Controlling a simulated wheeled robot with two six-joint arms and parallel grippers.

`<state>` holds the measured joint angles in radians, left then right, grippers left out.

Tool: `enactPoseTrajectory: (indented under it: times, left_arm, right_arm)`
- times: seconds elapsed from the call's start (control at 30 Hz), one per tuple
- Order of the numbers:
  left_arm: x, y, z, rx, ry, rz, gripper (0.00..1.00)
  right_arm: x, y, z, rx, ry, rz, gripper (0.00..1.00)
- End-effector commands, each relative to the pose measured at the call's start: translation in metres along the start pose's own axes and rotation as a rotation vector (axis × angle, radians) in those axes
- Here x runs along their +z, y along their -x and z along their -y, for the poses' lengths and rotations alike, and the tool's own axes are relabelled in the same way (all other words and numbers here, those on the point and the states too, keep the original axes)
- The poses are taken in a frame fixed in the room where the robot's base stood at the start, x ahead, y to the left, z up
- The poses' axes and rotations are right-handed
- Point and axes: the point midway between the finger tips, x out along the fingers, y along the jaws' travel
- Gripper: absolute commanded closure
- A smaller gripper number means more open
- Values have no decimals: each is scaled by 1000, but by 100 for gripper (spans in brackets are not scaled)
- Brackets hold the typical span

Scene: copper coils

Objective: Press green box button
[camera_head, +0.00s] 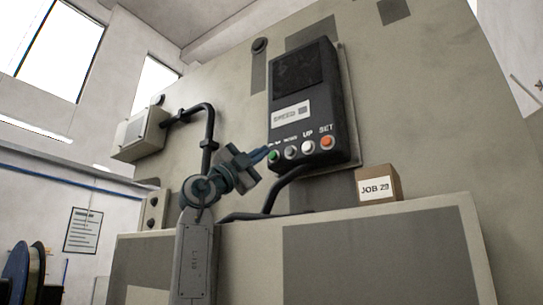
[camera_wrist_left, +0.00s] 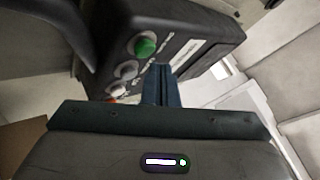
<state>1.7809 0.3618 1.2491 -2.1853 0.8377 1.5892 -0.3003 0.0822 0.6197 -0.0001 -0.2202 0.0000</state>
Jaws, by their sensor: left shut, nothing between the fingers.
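The black control box (camera_head: 307,103) is mounted on the large beige machine panel, with a row of buttons along its lower edge. The green button (camera_head: 274,156) is the leftmost, and it also shows in the left wrist view (camera_wrist_left: 145,46). Beside it are a grey, a white and an orange button. My left gripper (camera_head: 265,153) is shut and empty, its fingertips right at the green button in the head view. In the left wrist view the fingertips (camera_wrist_left: 161,68) appear just below the green button; I cannot tell whether they touch it. My right gripper is not in view.
A small brown box marked JOB (camera_head: 379,185) sits on the machine ledge to the right of the control box. A black cable (camera_head: 287,189) runs below the control box. A grey junction box (camera_head: 141,133) with a conduit is at the left.

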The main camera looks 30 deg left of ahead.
Motion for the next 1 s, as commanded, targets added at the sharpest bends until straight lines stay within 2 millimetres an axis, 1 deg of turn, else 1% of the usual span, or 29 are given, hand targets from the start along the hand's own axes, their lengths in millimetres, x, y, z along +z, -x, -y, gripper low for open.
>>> enactPoseTrajectory:
  times: [0.5,1.0]
  left_arm:
    - [0,0,0,0,0,0,100]
    - [0,-1,0,0,0,0,100]
  right_arm:
    - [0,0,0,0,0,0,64]
    - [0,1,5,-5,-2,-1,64]
